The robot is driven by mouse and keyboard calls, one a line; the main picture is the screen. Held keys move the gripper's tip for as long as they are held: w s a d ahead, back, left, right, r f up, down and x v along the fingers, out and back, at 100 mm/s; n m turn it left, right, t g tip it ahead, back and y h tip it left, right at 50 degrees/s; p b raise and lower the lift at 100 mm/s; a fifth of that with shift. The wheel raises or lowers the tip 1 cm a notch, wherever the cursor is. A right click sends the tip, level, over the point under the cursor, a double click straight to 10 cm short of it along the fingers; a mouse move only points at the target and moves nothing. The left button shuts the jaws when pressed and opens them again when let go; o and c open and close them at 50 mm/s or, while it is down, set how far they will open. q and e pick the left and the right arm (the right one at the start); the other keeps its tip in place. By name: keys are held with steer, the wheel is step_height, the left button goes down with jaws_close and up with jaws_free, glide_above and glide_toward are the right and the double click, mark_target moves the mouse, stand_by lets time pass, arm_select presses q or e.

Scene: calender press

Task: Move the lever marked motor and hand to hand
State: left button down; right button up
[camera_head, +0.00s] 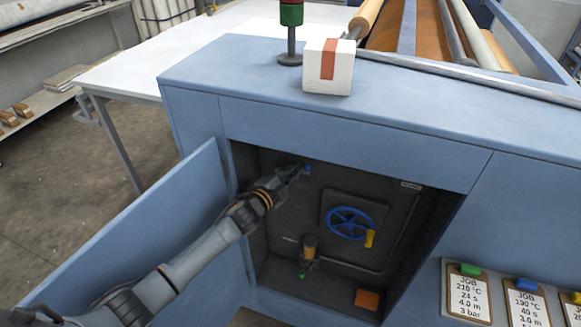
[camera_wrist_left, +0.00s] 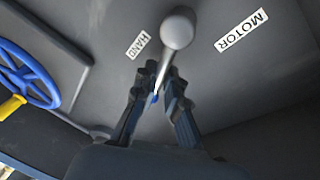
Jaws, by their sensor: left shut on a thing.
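The lever (camera_wrist_left: 165,68) shows in the left wrist view as a thin light rod with a large grey round part at its upper end and a small blue end between my fingers. A HAND label (camera_wrist_left: 138,44) is left of the round part and a MOTOR label (camera_wrist_left: 241,32) is right of it. I cannot tell which label the lever points to. My left gripper (camera_wrist_left: 154,94) is shut on the lever's lower part. In the head view my left gripper (camera_head: 298,172) reaches into the upper left of the open cabinet. My right gripper is out of view.
A blue handwheel (camera_head: 349,223) with a yellow handle is right of my gripper. An orange-topped valve (camera_head: 310,245) and an orange block (camera_head: 367,299) are lower in the cabinet. The open cabinet door (camera_head: 165,240) stands left, beside my arm.

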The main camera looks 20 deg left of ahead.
arm_select(q)
steer(key=shift+d+f+m+y, duration=0.25)
steer(key=shift+f+m, duration=0.25)
steer(key=shift+m, duration=0.6)
steer(key=shift+a+f, duration=0.1)
steer(key=c, duration=1.4)
jaws_free()
